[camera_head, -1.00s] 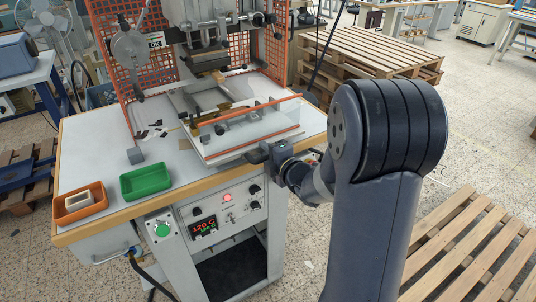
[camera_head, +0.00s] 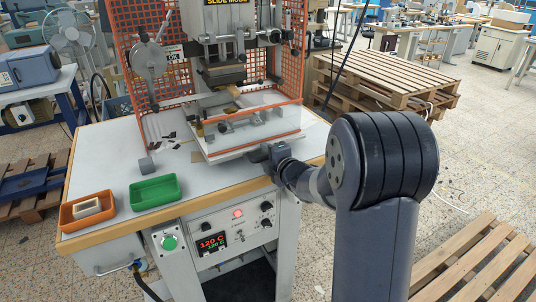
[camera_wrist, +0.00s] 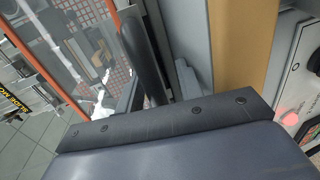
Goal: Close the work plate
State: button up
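The work plate (camera_head: 222,157) is a pale slab on the bench, in front of the stamping press head (camera_head: 222,75). A clear guard with an orange top bar (camera_head: 262,111) stands on it. The plate sits partly out in front of the press. My gripper (camera_head: 268,154) is at the plate's front edge, low over the bench rim, touching or very close to it. In the wrist view, a dark upright part (camera_wrist: 147,62) and the clear guard (camera_wrist: 85,50) lie just beyond my gripper's body. The fingertips are not clear, so its opening does not show.
An orange mesh guard (camera_head: 160,70) flanks the press. A green tray (camera_head: 155,192) and an orange tray (camera_head: 72,216) stand on the bench's left. The control panel (camera_head: 235,225) is below the bench edge. Wooden pallets (camera_head: 385,65) lie behind at right.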

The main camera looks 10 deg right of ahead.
jog(key=v, duration=1.1)
jog(key=shift+b, duration=0.45)
jog(key=shift+c, duration=0.3)
jog(key=shift+d+n, duration=0.15)
jog(key=shift+n, duration=0.25)
jog(key=c, duration=0.3)
jog(key=n, duration=0.1)
jog(key=d+n+b, duration=0.1)
jog(key=n, duration=0.1)
jog(key=r+n, duration=0.1)
jog(key=n, duration=0.1)
jog(key=shift+d+t+b, duration=0.15)
jog(key=shift+t+b, duration=0.2)
jog(key=shift+t, duration=0.05)
grip_shut()
jog(key=n+t+p, duration=0.2)
jog(key=n, duration=1)
send_near(271, 127)
jog(key=shift+y, duration=0.4)
jog(key=x, duration=0.6)
jog(key=shift+w+d, duration=0.15)
jog(key=shift+w, duration=0.3)
